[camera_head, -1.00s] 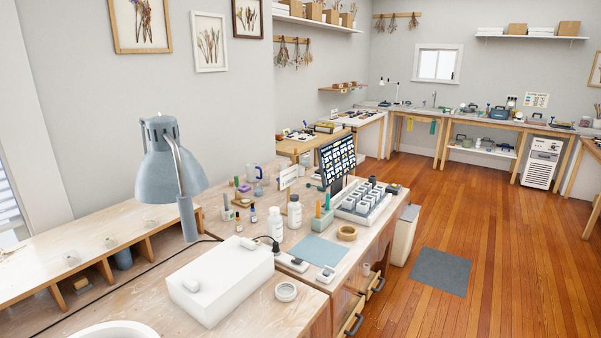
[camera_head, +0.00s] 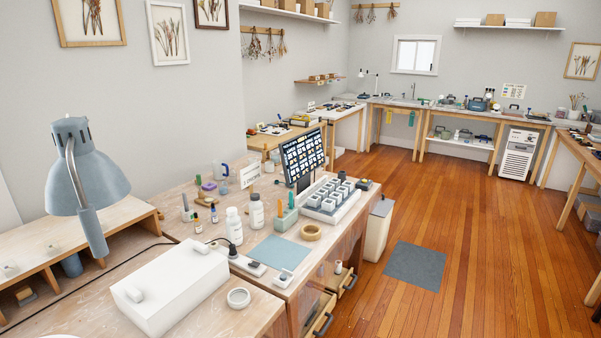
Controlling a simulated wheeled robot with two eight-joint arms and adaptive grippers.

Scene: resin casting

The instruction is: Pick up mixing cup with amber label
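I cannot make out a mixing cup with an amber label in the head view. Small items on the far benches are too small to tell apart. On the near workbench (camera_head: 250,285) stand two white bottles, one on the left (camera_head: 234,225) and one on the right (camera_head: 257,211). Neither of my grippers is in view.
A grey-blue lamp (camera_head: 88,180) stands at the left, near a white box (camera_head: 170,288). A bin (camera_head: 378,230) stands at the workbench's right end, and a drawer (camera_head: 322,312) is partly open. Wooden floor with a grey mat (camera_head: 415,266) lies open at the right.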

